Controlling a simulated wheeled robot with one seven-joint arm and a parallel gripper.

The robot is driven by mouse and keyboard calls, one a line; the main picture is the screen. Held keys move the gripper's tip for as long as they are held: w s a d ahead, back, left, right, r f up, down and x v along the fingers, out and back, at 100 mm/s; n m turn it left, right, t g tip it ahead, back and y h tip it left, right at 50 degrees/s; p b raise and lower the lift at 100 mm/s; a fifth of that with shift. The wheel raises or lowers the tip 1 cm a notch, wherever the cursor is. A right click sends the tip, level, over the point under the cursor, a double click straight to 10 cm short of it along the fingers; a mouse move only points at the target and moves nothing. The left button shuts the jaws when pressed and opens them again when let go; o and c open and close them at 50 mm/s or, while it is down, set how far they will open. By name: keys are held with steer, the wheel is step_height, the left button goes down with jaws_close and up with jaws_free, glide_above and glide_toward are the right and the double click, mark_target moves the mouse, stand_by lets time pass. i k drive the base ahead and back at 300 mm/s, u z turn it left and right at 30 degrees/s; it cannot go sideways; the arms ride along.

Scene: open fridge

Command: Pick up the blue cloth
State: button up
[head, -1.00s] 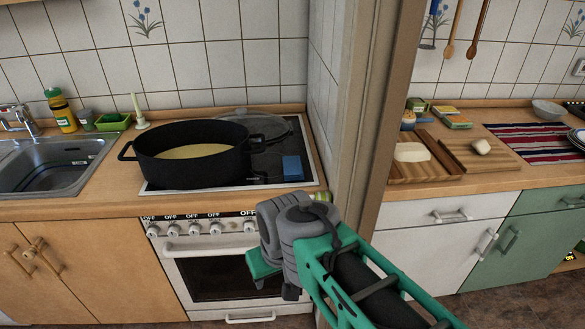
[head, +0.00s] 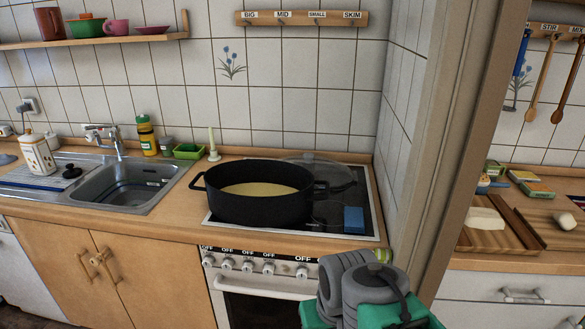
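A small blue block-like piece (head: 353,219), the only thing here that fits the blue cloth, sits at the front right of the black stove top, just right of the pot. My gripper (head: 362,290) is low in the head view, in front of the oven and below the blue piece, apart from it. Its grey and green body shows, but its fingertips are hidden, so I cannot tell whether it is open or shut.
A large black pot (head: 258,193) with yellowish content stands on the stove, with a glass lid (head: 318,174) behind it. A wall post (head: 462,130) rises right of the stove. A small green-and-white object (head: 382,256) shows behind my gripper. A sink (head: 130,190) lies left.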

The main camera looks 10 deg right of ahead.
mark_target(353, 217)
steer(key=z, duration=0.25)
steer(key=i, duration=0.7)
steer(key=u, duration=2.15)
